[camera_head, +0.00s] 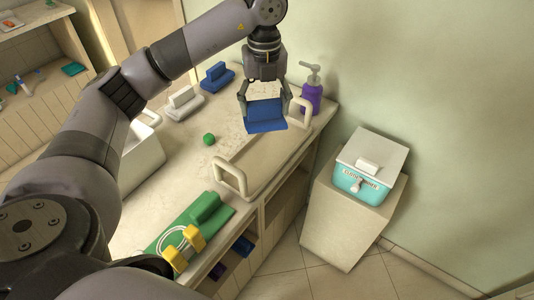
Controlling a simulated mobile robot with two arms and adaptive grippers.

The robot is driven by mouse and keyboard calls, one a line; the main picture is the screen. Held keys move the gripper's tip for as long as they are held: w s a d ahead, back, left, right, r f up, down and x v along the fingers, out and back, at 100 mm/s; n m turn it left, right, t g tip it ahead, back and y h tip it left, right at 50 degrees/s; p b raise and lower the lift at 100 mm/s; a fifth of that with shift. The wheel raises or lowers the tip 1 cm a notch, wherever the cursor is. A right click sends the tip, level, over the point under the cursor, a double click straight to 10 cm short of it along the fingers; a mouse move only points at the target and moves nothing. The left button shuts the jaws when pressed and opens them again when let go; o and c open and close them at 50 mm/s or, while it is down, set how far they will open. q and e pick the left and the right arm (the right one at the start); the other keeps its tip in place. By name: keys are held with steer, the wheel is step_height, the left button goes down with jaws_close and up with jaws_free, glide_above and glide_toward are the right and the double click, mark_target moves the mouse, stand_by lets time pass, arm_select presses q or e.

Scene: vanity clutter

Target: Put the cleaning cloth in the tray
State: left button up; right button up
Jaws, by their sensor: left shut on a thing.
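My left gripper (264,96) is shut on a blue, cloth-like piece (267,119), which I take to be the cleaning cloth. It hangs between the fingers over the far end of the tray; I cannot tell whether it touches the tray. The tray (262,158) is beige and shallow, with an upright loop handle at its near end and another at its far end. It lies along the counter's front edge. My right gripper is not in view.
A purple pump bottle (311,97) stands close beside the tray's far handle. A small green ball (209,139) lies left of the tray. White (184,103) and blue (217,76) blocks stand farther back. A green block (205,209) and yellow-ended item (184,248) lie nearer.

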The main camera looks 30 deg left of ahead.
mark_target(255, 113)
arm_select(q)
steer(key=n, duration=0.2)
steer(key=a+n, duration=0.1)
steer(key=shift+w+r, duration=0.15)
steer(key=shift+r, duration=0.1)
steer(key=n, duration=0.3)
steer(key=a+n, duration=0.1)
steer(key=n, duration=0.1)
steer(key=shift+w+r, duration=0.1)
steer(key=shift+r, duration=0.2)
steer(key=n, duration=0.3)
steer(key=a+n, duration=0.1)
steer(key=shift+w+r+n, duration=0.15)
steer(key=shift+r+n, duration=0.1)
steer(key=shift+n, duration=0.05)
steer(key=shift+a+f, duration=0.1)
steer(key=shift+f, duration=0.1)
steer(key=shift+n, duration=0.3)
step_height(255, 113, down, 6)
steer(key=shift+r+b, duration=0.2)
steer(key=shift+b, duration=0.55)
step_height(255, 113, down, 14)
steer(key=shift+p, duration=0.65)
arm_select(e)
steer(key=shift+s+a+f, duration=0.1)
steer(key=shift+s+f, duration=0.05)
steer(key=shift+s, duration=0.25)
